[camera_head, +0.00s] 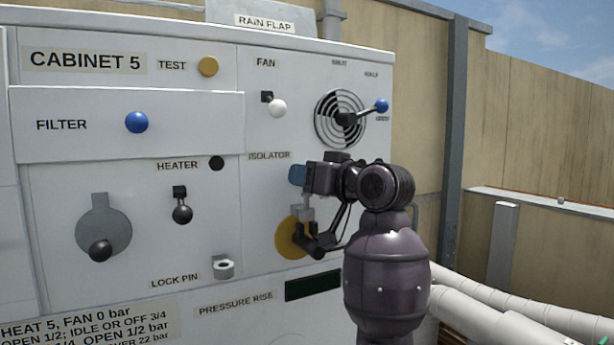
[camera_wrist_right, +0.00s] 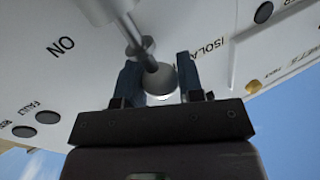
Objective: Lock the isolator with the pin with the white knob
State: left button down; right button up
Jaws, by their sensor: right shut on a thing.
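The isolator has a yellow disc (camera_head: 290,238) with a grey handle part (camera_head: 306,209) in front of it, right of centre on the cabinet. My right gripper (camera_head: 299,177) is at the isolator, just above that grey part, and hides some of it. In the right wrist view my right gripper (camera_wrist_right: 160,78) is shut on the pin's white knob (camera_wrist_right: 160,84), between its two dark blue fingers. A grey rod and collar (camera_wrist_right: 134,42) run up from the knob. I cannot tell whether the pin sits in a hole. My left gripper is not in view.
The lock pin holder (camera_head: 223,268) on the cabinet shows an open hole. A black heater lever (camera_head: 182,209), a white fan knob (camera_head: 278,108) and a blue-knobbed flap lever (camera_head: 381,106) stick out nearby. White pipes (camera_head: 520,305) run at lower right.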

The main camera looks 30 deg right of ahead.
jog(key=shift+f+b, duration=0.6)
jog(key=shift+f, duration=0.6)
dwell(0.8)
jog(key=o, duration=1)
